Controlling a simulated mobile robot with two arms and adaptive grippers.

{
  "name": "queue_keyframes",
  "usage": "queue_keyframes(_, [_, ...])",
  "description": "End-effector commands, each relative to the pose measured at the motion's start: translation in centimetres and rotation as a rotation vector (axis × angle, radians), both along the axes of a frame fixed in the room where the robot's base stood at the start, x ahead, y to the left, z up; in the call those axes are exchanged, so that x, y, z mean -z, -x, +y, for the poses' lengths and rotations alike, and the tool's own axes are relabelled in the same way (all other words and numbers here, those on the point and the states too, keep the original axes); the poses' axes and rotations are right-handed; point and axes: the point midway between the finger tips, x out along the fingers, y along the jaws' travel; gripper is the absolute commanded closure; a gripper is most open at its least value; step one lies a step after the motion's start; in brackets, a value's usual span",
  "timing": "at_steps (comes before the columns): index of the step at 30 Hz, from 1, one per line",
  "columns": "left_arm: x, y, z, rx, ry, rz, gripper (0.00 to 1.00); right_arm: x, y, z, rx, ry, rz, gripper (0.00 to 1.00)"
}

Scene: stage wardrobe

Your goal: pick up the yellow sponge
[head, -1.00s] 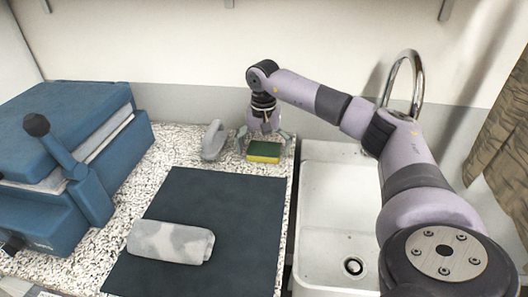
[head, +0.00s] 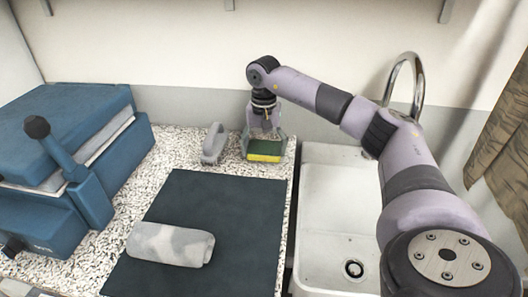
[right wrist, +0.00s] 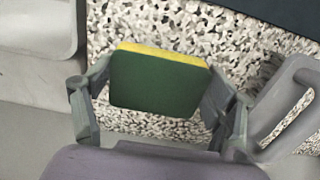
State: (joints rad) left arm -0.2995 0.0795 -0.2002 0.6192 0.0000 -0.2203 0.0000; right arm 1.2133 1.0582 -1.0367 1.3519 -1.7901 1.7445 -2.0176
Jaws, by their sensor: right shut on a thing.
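The yellow sponge (head: 264,157) has a green scouring side facing up and sits at the back of the speckled counter, near the sink. My right gripper (head: 265,150) reaches down over it from behind and is shut on it, one finger on each side. In the right wrist view the sponge (right wrist: 160,82) lies between the two fingers of the right gripper (right wrist: 155,105), green face toward the camera and a yellow edge along the top. I cannot tell whether it is lifted off the counter. My left gripper is not in view.
A grey handled brush-like object (head: 213,143) stands just left of the sponge. A dark mat (head: 215,205) with a rolled grey cloth (head: 170,243) lies in front. A blue press (head: 75,110) stands left. The white sink (head: 335,220) and tap (head: 418,80) are right.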

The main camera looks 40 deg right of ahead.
Motion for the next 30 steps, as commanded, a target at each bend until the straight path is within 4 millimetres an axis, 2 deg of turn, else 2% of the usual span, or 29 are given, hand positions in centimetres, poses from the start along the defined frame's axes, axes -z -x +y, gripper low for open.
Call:
queue_keyframes(5, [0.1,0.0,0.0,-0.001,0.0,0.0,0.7,-3.5,-0.1,0.1,-0.001,-0.001,-0.007,0.34])
queue_keyframes(13, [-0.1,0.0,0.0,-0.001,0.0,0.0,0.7,-10.9,-0.1,0.1,-0.001,-0.001,-0.007,0.34])
queue_keyframes(16, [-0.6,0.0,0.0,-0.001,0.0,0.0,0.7,-13.4,-0.1,0.0,0.0,-0.001,-0.007,0.34])
queue_keyframes(18, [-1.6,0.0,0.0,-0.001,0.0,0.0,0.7,-15.2,0.0,0.0,0.001,0.001,-0.005,0.34])
queue_keyframes(24, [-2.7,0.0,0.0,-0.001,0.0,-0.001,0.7,-17.8,0.0,0.0,0.0,0.0,-0.003,0.34])
queue_keyframes(30, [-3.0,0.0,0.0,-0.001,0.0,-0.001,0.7,-18.5,0.0,0.0,0.0,-0.001,-0.001,0.34])
